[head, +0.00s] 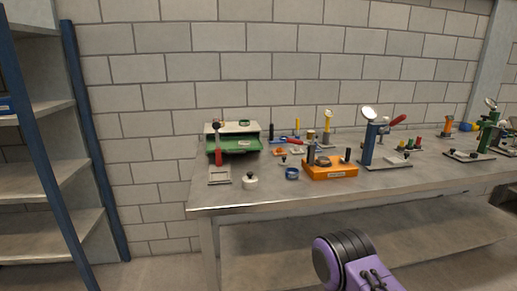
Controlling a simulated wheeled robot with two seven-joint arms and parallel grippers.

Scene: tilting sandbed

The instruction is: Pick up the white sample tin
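Neither of my grippers is in view. A purple and black link of my own arm shows at the bottom right, in front of the bench and well away from the tin.
A green and grey box-like device (234,145) stands behind the tin, with a red-handled clamp (218,157) left of it. A blue ring-shaped item (292,173) and an orange block (330,170) stand to the right. Shelves (45,185) are at far left.

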